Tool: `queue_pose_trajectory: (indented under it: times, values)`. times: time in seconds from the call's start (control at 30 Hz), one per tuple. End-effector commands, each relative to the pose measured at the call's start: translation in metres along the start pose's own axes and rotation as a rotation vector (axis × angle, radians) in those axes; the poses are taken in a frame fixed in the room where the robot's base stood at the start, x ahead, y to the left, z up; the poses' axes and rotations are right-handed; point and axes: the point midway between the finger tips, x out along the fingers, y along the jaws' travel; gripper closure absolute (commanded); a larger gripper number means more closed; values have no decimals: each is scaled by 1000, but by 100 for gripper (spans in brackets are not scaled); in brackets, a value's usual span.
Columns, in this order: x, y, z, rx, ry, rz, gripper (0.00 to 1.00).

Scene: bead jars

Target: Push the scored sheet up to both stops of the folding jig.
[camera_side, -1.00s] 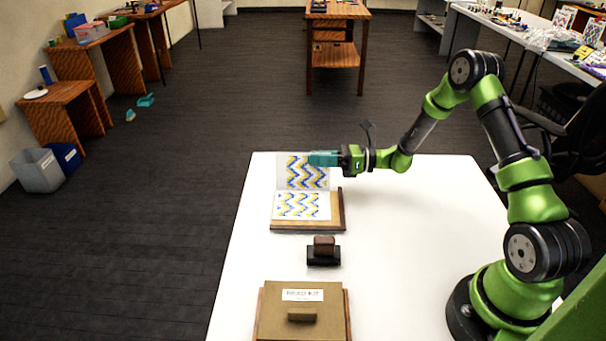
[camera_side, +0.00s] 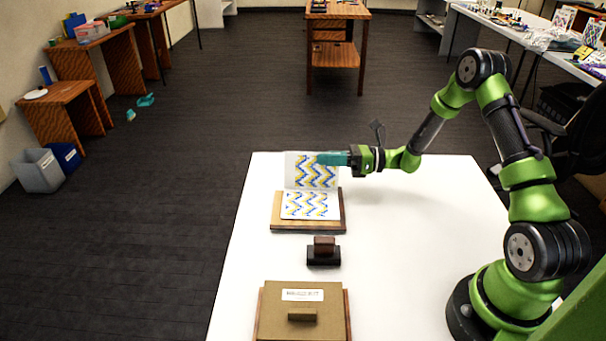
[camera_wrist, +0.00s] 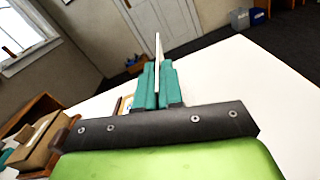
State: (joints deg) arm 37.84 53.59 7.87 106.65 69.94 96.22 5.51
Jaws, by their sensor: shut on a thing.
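The scored sheet (camera_side: 312,172) is white with blue and yellow zigzags and is bent along its crease. One panel stands upright at the back; the other lies on the wooden folding jig (camera_side: 290,227). The flat panel's right edge is at or very near the jig's right rail (camera_side: 342,212); I cannot tell whether they touch. The sheet hides the jig's back side. My gripper (camera_side: 328,158), with teal fingers, is shut on the upright panel from the right. In the wrist view the sheet (camera_wrist: 157,58) shows edge-on as a thin white strip between the fingers.
In front of the jig, a brown block sits on a black base (camera_side: 323,258). Nearer still is a cardboard-coloured box (camera_side: 275,310) with a white label and a small block on top, between wooden rails. The white table (camera_side: 420,220) is clear right of the jig.

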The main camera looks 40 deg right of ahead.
Motion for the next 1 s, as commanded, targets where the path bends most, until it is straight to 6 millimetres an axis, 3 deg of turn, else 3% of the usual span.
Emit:
queue_pose_trajectory:
  times: [0.03,0.1,0.23,0.53,0.67,1.0]
  values:
    - [-2,-1,-1,0,3,-4,100]
    - [-2,-1,-1,0,3,-4,84]
    - [-2,-1,-1,0,3,-4,64]
    - [-2,-1,-1,0,2,-3,64]
    - [-12,-1,-1,0,3,-5,64]
    - [-88,-2,0,2,1,-9,64]
